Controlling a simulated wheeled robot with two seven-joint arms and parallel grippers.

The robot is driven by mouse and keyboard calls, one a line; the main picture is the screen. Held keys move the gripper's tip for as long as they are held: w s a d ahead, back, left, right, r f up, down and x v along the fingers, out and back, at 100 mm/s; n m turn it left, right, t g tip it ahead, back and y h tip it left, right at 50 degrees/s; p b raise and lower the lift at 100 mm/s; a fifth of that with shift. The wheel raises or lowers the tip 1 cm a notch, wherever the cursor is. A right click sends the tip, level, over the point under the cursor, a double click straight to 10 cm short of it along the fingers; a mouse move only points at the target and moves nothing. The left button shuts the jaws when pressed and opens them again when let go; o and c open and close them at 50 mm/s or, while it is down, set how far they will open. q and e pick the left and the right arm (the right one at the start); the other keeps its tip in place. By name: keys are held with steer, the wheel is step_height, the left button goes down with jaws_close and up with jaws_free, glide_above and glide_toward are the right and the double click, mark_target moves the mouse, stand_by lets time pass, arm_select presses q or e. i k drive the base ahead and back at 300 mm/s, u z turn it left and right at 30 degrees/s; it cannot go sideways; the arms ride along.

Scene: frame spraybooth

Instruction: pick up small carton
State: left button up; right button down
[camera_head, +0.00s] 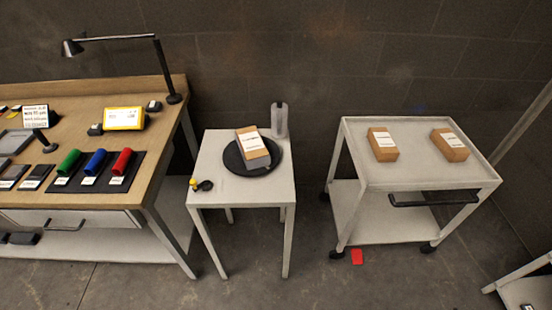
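Several small brown cartons with white labels are in view, and I cannot tell which one the task means. One carton (253,147) lies on a round black plate (230,160) on the small white table. Two more stand apart on the top of the white cart: a left carton (382,146) and a right carton (450,146). Neither of my grippers shows in the head view.
The small white table (215,185) also holds a grey bottle (280,119) and a small yellow-and-black item (203,185). The wheeled cart (415,178) has a black handle. A wooden workbench (75,99) with coloured cylinders stands left. A red piece (357,257) lies on the floor.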

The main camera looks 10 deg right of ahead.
mark_target(254, 154)
steer(key=z, duration=0.45)
steer(key=k, duration=1.05)
steer(key=z, duration=0.9)
steer(key=i, duration=0.6)
steer(key=z, duration=0.6)
steer(key=i, duration=0.9)
steer(key=u, duration=0.9)
steer(key=i, duration=0.75)
steer(key=u, duration=0.85)
